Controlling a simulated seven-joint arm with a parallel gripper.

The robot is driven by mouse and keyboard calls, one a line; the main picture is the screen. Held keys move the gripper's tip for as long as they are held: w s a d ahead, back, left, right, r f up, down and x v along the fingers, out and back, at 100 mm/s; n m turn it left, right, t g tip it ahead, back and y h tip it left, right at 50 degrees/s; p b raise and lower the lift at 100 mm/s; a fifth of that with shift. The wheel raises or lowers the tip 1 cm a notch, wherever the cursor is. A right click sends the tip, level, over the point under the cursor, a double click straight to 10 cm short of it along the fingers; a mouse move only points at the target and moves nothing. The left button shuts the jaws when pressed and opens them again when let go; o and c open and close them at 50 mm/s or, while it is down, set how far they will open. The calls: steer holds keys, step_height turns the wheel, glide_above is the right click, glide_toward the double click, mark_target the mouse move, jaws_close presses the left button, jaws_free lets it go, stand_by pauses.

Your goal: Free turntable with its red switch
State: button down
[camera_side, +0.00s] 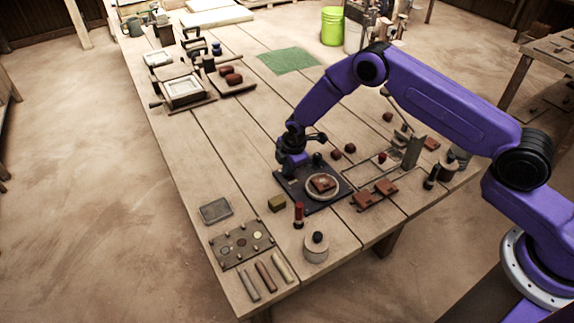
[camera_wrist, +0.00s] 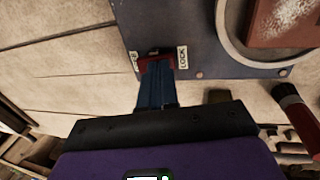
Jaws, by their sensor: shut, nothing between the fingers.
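The turntable (camera_side: 309,191) is a pale round disc on a dark blue base plate (camera_side: 318,207), with a red-brown tile (camera_side: 323,183) on it. In the wrist view, part of the disc (camera_wrist: 224,30) shows at the upper right. The red switch (camera_wrist: 145,62) sits at the plate's edge between two white labels; the right one (camera_wrist: 182,57) reads LOCK, the left one is partly covered. My gripper (camera_wrist: 157,66) is shut and empty, its blue fingertips at the switch and partly covering it. I cannot tell if they touch it. In the side view my gripper (camera_side: 289,172) hides the switch.
A red-handled tool (camera_side: 298,214) and a round pot with a dark knob (camera_side: 316,247) stand before the plate. A small brown block (camera_side: 277,203) lies to its left. Red-brown tiles (camera_side: 374,195) lie on its right. The table left of the plate is largely clear.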

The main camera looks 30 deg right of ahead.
steer(key=shift+r, duration=0.1)
steer(key=shift+r, duration=0.55)
steer(key=v, duration=1.2)
steer(key=shift+s+r, duration=0.2)
steer(key=shift+r, duration=0.2)
steer(key=shift+w, duration=0.1)
steer(key=shift+w+d+r, duration=0.2)
steer(key=shift+w, duration=0.5)
steer(key=x, duration=1.2)
steer(key=shift+f, duration=0.35)
steer(key=shift+w+f, duration=0.2)
steer(key=shift+f, duration=0.5)
